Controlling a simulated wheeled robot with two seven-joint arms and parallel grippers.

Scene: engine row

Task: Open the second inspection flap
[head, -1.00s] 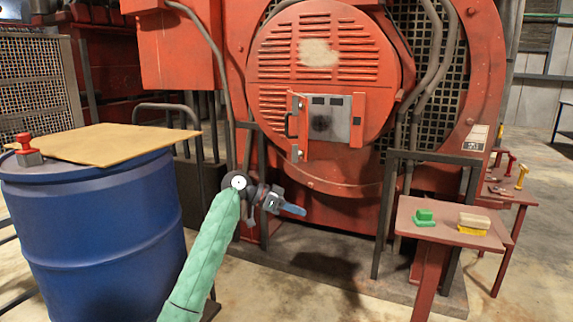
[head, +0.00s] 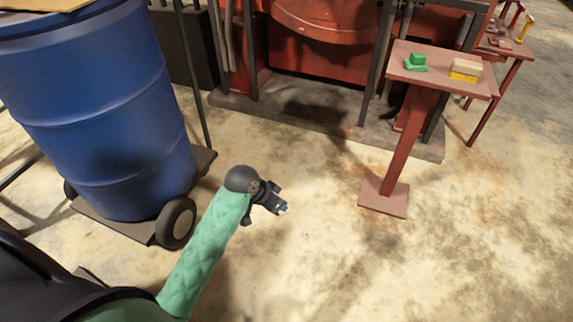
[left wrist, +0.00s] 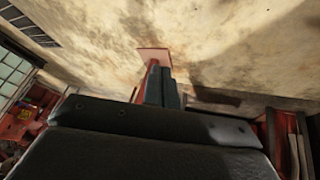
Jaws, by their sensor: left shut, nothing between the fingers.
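No inspection flap shows in the head view now; only the lower part of the red engine (head: 330,58) is in it, at the top. My left gripper (head: 284,208) is in front of the engine, over the bare floor, its fingers shut and empty. Its dark fingers also show in the left wrist view (left wrist: 164,84), touching nothing that I can make out. A red part of the engine (left wrist: 262,130) shows at the right of that view, but no flap can be made out there. My right gripper is not in view.
A blue drum (head: 105,110) on a wheeled dolly (head: 130,222) stands at the left. A red pedestal stand (head: 401,140) to the right bears a green block (head: 415,63) and a yellow-bristled brush (head: 465,70). The floor between them is clear.

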